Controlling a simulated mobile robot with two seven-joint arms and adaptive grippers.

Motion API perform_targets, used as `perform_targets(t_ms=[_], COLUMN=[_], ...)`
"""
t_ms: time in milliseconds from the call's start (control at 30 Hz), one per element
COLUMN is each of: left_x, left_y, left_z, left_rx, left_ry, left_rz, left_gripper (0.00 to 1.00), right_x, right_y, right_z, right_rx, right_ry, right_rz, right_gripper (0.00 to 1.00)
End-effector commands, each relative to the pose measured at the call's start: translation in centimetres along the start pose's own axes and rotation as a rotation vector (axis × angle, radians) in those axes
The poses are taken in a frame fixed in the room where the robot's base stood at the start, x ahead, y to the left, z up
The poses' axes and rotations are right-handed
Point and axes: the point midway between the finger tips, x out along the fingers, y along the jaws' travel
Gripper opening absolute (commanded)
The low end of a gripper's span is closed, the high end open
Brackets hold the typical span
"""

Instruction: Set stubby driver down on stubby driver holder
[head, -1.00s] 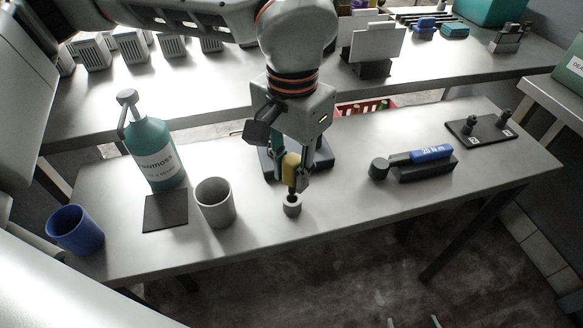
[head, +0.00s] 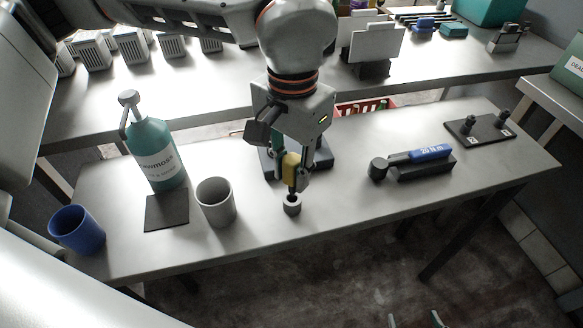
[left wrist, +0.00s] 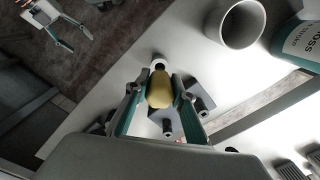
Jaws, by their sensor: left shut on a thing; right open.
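The stubby driver (head: 291,164) has a yellow handle and a dark lower end. My left gripper (head: 291,178) is shut on its handle and holds it roughly upright. The small grey ring-shaped cup (head: 292,208), which looks like the stubby driver holder, stands on the bench directly below. The driver's lower end is at its mouth; I cannot tell how far it is inside. In the left wrist view the yellow handle (left wrist: 160,90) lies between the fingers, with the pale holder (left wrist: 158,62) just beyond. My right gripper (head: 414,321) is open and empty, low at the frame's bottom edge.
A dark stand (head: 322,158) is close behind the left gripper. A grey cup (head: 215,203), dark mat (head: 166,213), teal pump bottle (head: 156,156) and blue cup (head: 77,230) are to the left. A blue-handled torque tool (head: 430,153) rests at right. Bench space right of the holder is clear.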

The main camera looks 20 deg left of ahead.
Motion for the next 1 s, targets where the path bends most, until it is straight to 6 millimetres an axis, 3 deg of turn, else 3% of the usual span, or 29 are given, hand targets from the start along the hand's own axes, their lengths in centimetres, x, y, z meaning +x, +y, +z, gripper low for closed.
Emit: perform_targets(t_ms=[1000], left_x=[2.0], left_y=[0.0], left_z=[0.0], left_rx=[0.0], left_ry=[-0.001], left_rz=[0.0], left_gripper=[0.0], right_x=[0.2], right_y=[-0.5], right_z=[1.6], right_rx=[0.004], right_ry=[-0.019], right_rz=[-0.007], right_gripper=[0.64])
